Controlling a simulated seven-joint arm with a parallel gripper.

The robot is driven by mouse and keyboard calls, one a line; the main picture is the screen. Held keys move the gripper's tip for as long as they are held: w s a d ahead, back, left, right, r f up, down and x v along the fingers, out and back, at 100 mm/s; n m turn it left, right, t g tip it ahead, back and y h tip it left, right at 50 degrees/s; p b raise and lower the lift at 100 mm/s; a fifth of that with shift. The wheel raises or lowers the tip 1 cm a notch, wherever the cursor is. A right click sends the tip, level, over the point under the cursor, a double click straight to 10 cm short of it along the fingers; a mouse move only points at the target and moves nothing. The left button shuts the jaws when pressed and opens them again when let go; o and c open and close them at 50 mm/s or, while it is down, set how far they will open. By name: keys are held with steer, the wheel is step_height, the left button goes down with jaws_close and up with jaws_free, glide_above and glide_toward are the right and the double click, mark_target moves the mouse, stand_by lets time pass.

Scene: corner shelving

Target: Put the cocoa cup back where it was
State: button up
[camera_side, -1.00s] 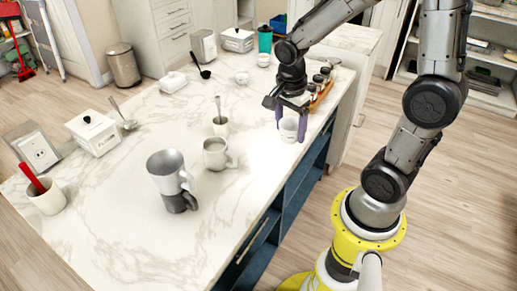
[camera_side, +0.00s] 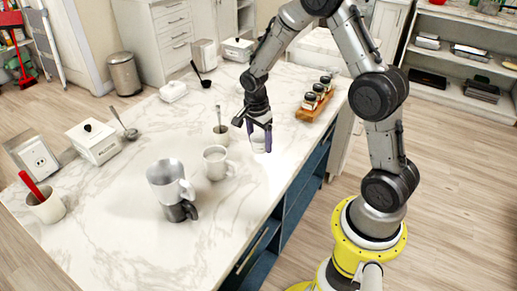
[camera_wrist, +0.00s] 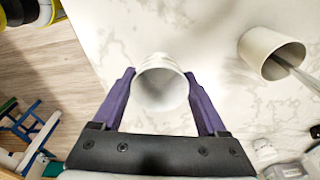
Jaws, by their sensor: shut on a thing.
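My gripper (camera_side: 256,136) has two purple fingers, shut on a small white cup (camera_wrist: 161,88). In the wrist view the cup's open mouth faces the camera and its inside looks empty. In the side view the cup (camera_side: 260,143) is partly hidden by the fingers, over the right part of the counter. I cannot tell whether its base touches the counter. No marking shows that names it as the cocoa cup.
A white cup with a spoon (camera_wrist: 272,54) and a white mug (camera_side: 216,163) stand left of my gripper. A wooden rack of jars (camera_side: 316,101) lies behind right. The marble counter (camera_side: 225,250) is bare in front.

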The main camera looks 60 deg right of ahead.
mark_target(258, 149)
steer(key=shift+w+d+f, duration=0.1)
steer(key=shift+w+f, duration=0.1)
steer(key=shift+f, duration=0.1)
steer(key=shift+w+f, duration=0.1)
steer(key=shift+f, duration=1.5)
steer(key=shift+f, duration=0.15)
steer(key=o, duration=1.4)
steer(key=shift+c, duration=0.2)
